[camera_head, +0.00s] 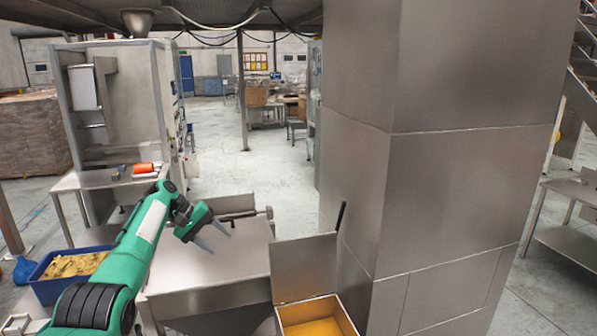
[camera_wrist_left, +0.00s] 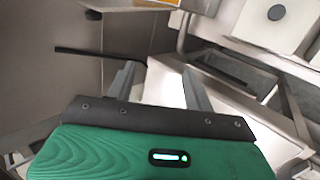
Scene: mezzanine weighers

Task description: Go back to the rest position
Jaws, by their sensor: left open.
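My left arm, green with black joints, comes in from the lower left in the head view. My left gripper (camera_head: 218,241) is open and empty, with its two grey fingers apart above the metal table (camera_head: 180,266). In the left wrist view the gripper (camera_wrist_left: 160,85) shows its two fingers spread with nothing between them. My right gripper is not in view.
A large metal-clad column (camera_head: 455,150) stands close at the right. A blue crate (camera_head: 43,285) sits at the lower left. An orange object (camera_head: 143,168) lies on a side table. Open floor runs behind.

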